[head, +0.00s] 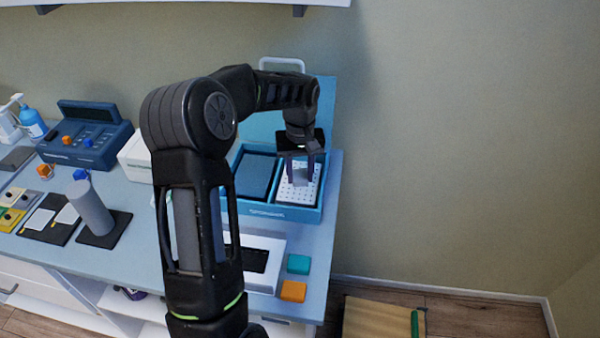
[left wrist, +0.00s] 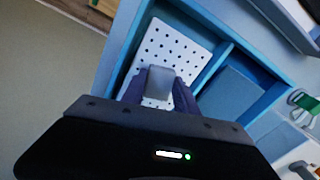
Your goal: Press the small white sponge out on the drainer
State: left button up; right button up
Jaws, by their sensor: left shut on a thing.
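The drainer is a white plate with rows of dark holes (head: 300,194); it lies in the right compartment of a blue tray (head: 268,211). It also shows in the left wrist view (left wrist: 184,50). My left gripper (head: 301,178) points down over the drainer. In the left wrist view its dark fingers are shut on the small white sponge (left wrist: 157,83), which looks light grey in shadow. The sponge is over the drainer's holes; I cannot tell whether it touches the plate. The fingers hide its sides. My right gripper is not in view.
The tray's other compartment holds dark blue liquid or a panel (head: 255,175). Left on the table stand a grey cylinder (head: 92,207) and a blue device (head: 88,140). Teal (head: 298,264) and orange (head: 293,291) blocks lie at the front right. The wall is close behind.

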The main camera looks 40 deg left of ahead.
pick_arm(q)
jog(key=shift+r+p, duration=2.45)
jog(key=shift+r, duration=1.05)
jog(key=shift+f, duration=0.1)
